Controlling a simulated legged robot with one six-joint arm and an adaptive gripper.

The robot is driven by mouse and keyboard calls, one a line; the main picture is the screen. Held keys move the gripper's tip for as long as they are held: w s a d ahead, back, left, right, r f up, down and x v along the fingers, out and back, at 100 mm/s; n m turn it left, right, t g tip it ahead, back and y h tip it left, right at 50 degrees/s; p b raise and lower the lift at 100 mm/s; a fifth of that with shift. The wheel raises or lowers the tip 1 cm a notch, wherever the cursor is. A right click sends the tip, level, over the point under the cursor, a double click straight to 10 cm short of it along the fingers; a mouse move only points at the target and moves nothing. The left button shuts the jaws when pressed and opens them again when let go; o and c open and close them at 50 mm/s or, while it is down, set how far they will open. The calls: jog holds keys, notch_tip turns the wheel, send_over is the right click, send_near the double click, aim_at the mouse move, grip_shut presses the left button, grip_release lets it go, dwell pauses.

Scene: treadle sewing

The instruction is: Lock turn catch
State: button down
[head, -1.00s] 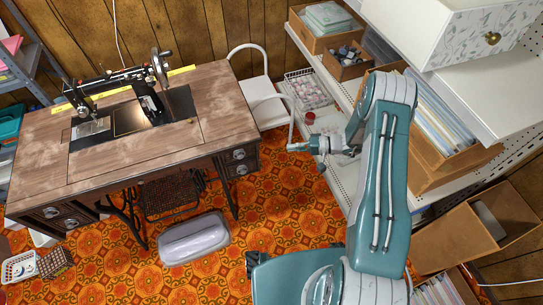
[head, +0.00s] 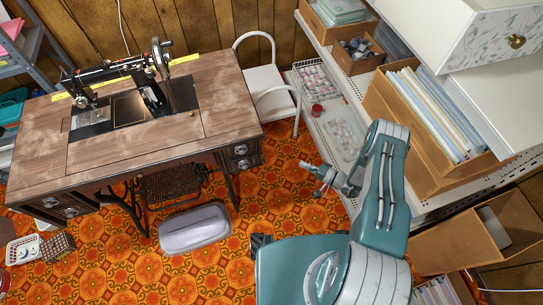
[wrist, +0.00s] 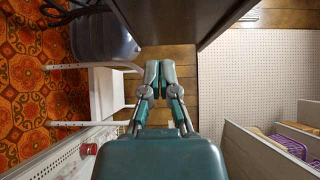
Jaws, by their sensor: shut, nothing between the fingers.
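My gripper (head: 313,170) shows in the head view in front of the open shelf, to the right of the sewing table (head: 62,170) and clear of it. In the wrist view my gripper (wrist: 160,74) has its fingertips together with nothing between them. The table carries a black sewing machine (head: 152,95) near its back edge. A small brass-coloured piece (head: 190,113) lies on or is set in the tabletop; I cannot tell whether it is the turn catch. No turn catch can be made out for sure in either view.
A white chair (head: 268,85) stands between table and shelf. The shelf holds a wire basket (head: 315,80), a red-lidded jar (head: 317,109) and a folder box (head: 435,115). A grey-lilac case (head: 195,230) lies on the patterned floor. Open floor lies between case and shelf.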

send_near(263, 159)
jog(key=shift+w+a+r, duration=0.65)
jog(key=shift+w+a, duration=1.75)
jog(key=shift+a, duration=0.4)
jog(key=shift+d, duration=0.1)
